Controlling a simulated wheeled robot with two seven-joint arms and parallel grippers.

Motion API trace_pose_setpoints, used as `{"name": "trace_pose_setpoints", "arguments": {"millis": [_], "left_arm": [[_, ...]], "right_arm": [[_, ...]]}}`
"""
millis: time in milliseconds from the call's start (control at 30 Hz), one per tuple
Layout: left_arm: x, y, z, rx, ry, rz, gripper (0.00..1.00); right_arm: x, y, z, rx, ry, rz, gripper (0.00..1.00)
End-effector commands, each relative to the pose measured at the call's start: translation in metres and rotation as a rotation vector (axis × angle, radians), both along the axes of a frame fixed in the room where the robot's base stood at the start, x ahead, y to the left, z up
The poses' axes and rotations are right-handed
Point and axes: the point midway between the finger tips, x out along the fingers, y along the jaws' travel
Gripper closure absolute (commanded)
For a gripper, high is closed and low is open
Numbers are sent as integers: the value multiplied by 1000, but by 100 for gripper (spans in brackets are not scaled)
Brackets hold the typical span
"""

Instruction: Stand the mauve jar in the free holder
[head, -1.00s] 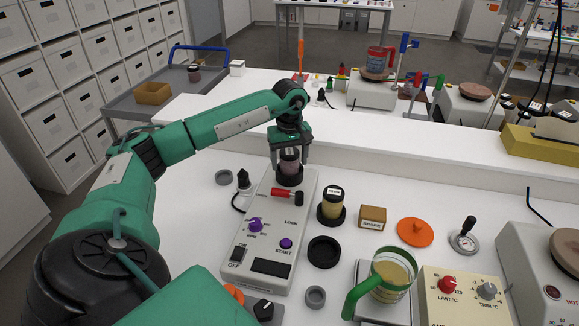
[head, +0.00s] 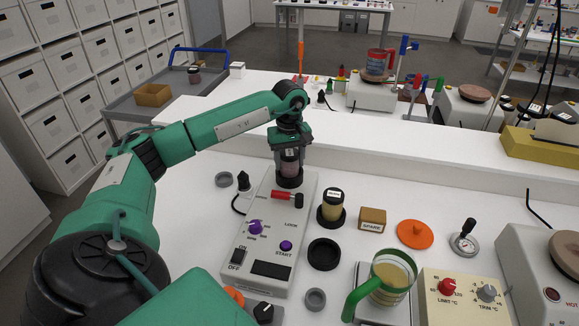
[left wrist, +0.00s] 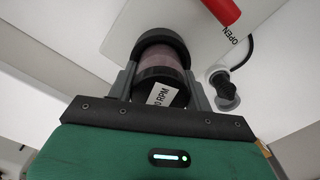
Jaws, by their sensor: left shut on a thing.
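The mauve jar (head: 290,162) stands upright with its lower end in a black cup (head: 290,181) at the far end of a white mixer (head: 272,225). My left gripper (head: 290,156) is shut on the jar from above. In the left wrist view the gripper (left wrist: 160,85) has a finger on each side of the jar (left wrist: 160,58), whose dark lid bears a white label. An empty black ring holder (head: 324,253) lies on the bench right of the mixer. Another black holder (head: 331,222) has a yellow jar (head: 333,202) in it. My right gripper is not in view.
A red-handled lever (head: 284,194) sits on the mixer close to the cup. A small box (head: 372,218), an orange disc (head: 415,233), a green-handled beaker (head: 388,277) and a grey ring (head: 315,298) stand to the right. A black plug (head: 243,181) is left of the mixer.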

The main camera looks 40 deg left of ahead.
Motion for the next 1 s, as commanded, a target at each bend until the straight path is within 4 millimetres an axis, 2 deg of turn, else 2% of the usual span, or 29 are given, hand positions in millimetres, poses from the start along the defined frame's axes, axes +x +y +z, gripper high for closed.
{"name": "trace_pose_setpoints", "arguments": {"millis": [1000], "left_arm": [[0, 0, 17, 0, 0, 0, 86]], "right_arm": [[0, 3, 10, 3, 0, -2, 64]]}}
